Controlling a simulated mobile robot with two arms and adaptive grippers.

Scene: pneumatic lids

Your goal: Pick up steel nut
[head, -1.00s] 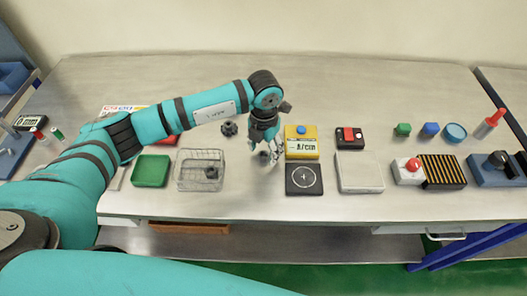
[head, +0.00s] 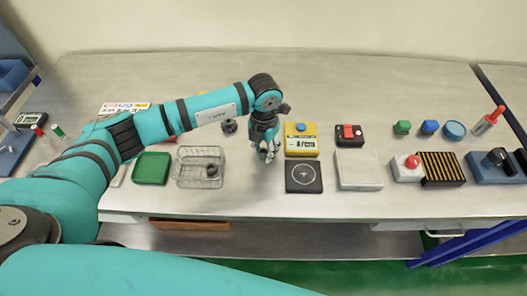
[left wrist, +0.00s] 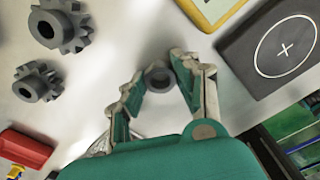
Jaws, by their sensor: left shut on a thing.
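The steel nut (left wrist: 158,77) is a small grey ring with a dark hole. In the left wrist view it sits between the fingertips of my left gripper (left wrist: 157,68), which is shut on it. In the head view my left gripper (head: 268,155) points down close over the bench, just left of the yellow device and the black pad. The fingers mostly hide the nut there, and I cannot tell whether it is clear of the surface. My right gripper is in neither view.
A wire basket (head: 181,171) holding a dark part stands left of the gripper, with a green tray (head: 152,168) beyond. A yellow device (head: 301,151) and a black pad (head: 304,188) are close on the right. Dark gears (left wrist: 60,25) lie nearby. The front bench strip is clear.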

